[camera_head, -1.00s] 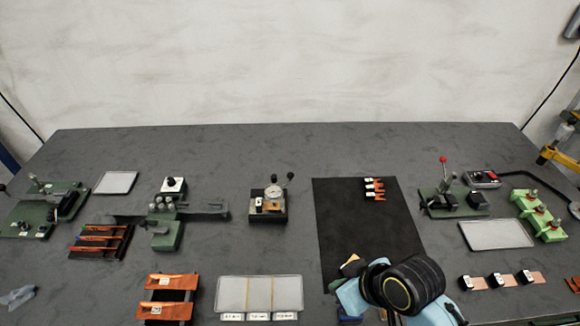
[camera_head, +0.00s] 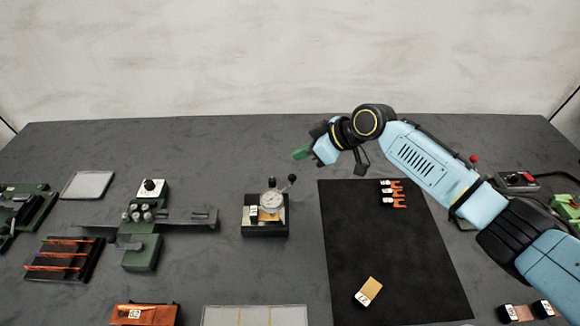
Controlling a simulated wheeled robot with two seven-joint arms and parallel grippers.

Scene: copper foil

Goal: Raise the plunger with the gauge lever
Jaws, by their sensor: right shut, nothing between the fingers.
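The thickness gauge (camera_head: 268,207) stands left of the black mat, with a round white dial on a dark base. Its lever (camera_head: 292,180) ends in a black ball and sticks up at the dial's upper right. A copper-coloured piece with a white tag shows under the dial; whether it lies below the plunger is too small to tell. The plunger itself cannot be made out. My right gripper (camera_head: 303,152) has green fingertips, is shut and empty, and is up and to the right of the lever, apart from it. My left gripper is out of view.
The black mat (camera_head: 400,250) holds a tagged copper piece (camera_head: 368,291) and several small orange pieces at its far edge. A green fixture (camera_head: 142,225) stands left of the gauge, beside a dark rack (camera_head: 64,259). Bare table lies behind the gauge.

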